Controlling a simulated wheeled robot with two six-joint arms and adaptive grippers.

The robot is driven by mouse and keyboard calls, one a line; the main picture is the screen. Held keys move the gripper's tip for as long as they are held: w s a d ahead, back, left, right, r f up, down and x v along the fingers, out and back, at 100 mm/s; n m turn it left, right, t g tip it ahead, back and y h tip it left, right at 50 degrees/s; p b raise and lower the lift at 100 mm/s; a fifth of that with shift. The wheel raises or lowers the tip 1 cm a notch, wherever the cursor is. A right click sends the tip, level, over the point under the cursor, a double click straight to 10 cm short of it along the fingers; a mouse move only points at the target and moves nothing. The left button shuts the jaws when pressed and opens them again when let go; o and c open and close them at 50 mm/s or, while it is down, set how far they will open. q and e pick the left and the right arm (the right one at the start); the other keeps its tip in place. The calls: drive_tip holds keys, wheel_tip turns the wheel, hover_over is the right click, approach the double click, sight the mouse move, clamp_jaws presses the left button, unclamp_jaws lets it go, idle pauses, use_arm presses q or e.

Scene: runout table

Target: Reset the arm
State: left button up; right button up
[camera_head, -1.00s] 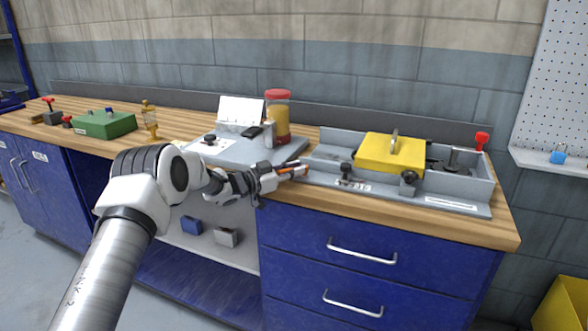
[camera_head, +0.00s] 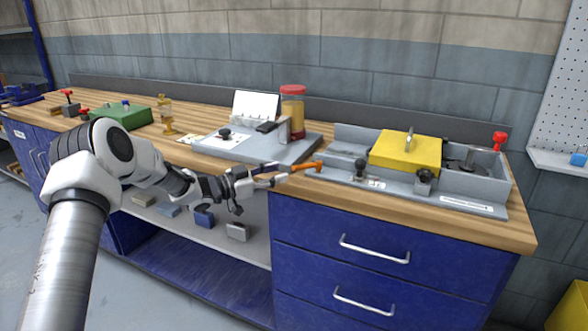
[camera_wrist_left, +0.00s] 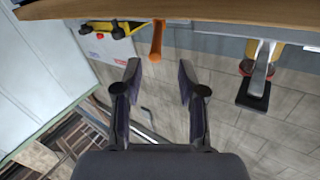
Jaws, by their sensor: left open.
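My left gripper (camera_head: 280,174) reaches in from the left at the front edge of the wooden bench (camera_head: 470,227). Its two fingers are apart and empty in the left wrist view (camera_wrist_left: 160,72). An orange handle-like piece (camera_head: 305,167) lies just beyond the fingertips at the bench edge. In the left wrist view the orange piece (camera_wrist_left: 157,40) sticks out past the bench edge, ahead of the gap between the fingers and apart from them. My right gripper is not in view.
A grey fixture with a yellow block (camera_head: 405,153) stands right of the gripper. A grey plate (camera_head: 285,152) with a red-lidded jar (camera_head: 292,108) is behind it. A green box (camera_head: 125,116) is at left. Blue drawers (camera_head: 380,290) and a shelf with small blocks (camera_head: 237,231) lie below.

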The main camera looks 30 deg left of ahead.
use_arm(q)
drive_tip(key=shift+s+a, duration=0.25)
drive_tip(key=shift+s, duration=0.25)
drive_tip(key=s+d+f+n+g+y+p, duration=0.2)
drive_tip(key=s+d+f+n+g+y, duration=0.15)
drive_tip(key=s+d+f, duration=0.55)
drive_tip(key=s+d+f+n+g+y+p, duration=0.2)
drive_tip(key=s+d+f+n+g+p, duration=0.25)
drive_tip(key=f, duration=0.95)
drive_tip(key=s+f+g+y, duration=0.1)
drive_tip(key=s+f+g, duration=0.1)
drive_tip(key=s, duration=0.8)
drive_tip(key=s+d+f+g+y, duration=0.1)
drive_tip(key=s+f+g+y, duration=0.1)
drive_tip(key=s, duration=0.9)
drive_tip(key=s+d+f+n+g+y, duration=0.1)
drive_tip(key=s+f+g, duration=0.1)
drive_tip(key=s, duration=0.9)
drive_tip(key=shift+d+f+g+p, duration=0.15)
drive_tip(key=shift+d+g+p, duration=0.15)
drive_tip(key=shift+g, duration=0.2)
